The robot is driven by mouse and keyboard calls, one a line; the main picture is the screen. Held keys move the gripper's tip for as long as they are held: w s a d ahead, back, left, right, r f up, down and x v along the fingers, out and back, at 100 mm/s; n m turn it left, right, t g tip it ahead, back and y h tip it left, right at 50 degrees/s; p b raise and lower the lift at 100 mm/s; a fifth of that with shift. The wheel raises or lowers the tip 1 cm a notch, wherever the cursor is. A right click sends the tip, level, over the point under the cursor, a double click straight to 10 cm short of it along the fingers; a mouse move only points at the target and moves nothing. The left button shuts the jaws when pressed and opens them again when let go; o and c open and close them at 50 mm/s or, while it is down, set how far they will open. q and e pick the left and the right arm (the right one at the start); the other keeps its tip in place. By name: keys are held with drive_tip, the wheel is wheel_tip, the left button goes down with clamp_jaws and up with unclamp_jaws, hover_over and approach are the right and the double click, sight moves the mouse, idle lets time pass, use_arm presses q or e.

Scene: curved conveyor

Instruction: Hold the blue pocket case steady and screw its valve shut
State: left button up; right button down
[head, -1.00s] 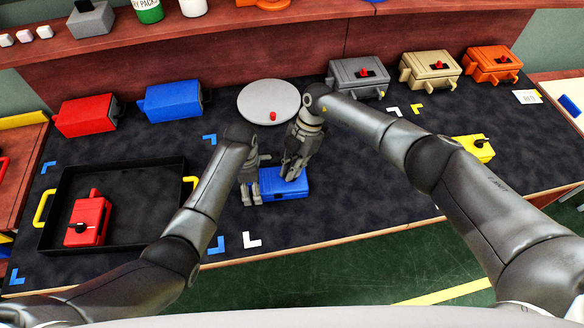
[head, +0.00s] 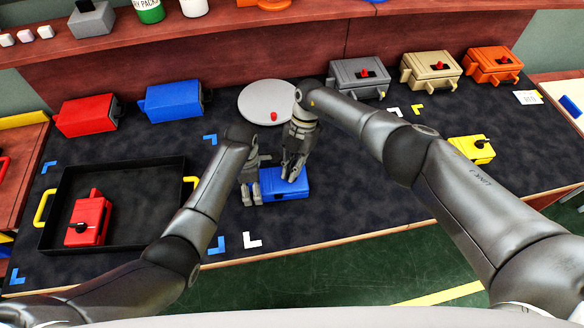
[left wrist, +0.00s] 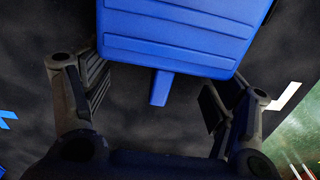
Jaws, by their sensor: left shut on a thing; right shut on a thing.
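The blue pocket case (head: 288,187) lies on the dark mat in the middle of the table. My left gripper (head: 252,192) is shut on its left end. In the left wrist view the ribbed blue case (left wrist: 175,35) shows between the two fingers (left wrist: 160,95), with a small blue tab (left wrist: 161,88) pointing toward the palm. My right gripper (head: 291,170) points down onto the case's top, its fingers shut. They cover the valve, so the valve and its angle are hidden.
A black tray (head: 130,205) with yellow handles holds a red case (head: 88,222) at left. A grey round plate (head: 262,97) with a red knob (head: 274,116) is behind. Several other cases line the back.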

drive_tip(key=c, duration=1.6)
unclamp_jaws()
drive_tip(key=shift+o, duration=0.2)
drive_tip(key=m, duration=0.2)
drive_tip(key=m+t+y, duration=0.1)
drive_tip(key=m, duration=0.2)
drive_tip(key=shift+s+t+y, duration=0.1)
drive_tip(key=shift+t+y, duration=0.2)
drive_tip(key=m+t, duration=0.1)
drive_tip(key=m, duration=0.1)
drive_tip(key=m+t, duration=0.1)
drive_tip(key=m, duration=0.2)
drive_tip(key=shift+d+y, duration=0.1)
drive_tip(key=shift+y, duration=0.2)
drive_tip(key=v, duration=1.2)
drive_tip(key=shift+m, duration=0.3)
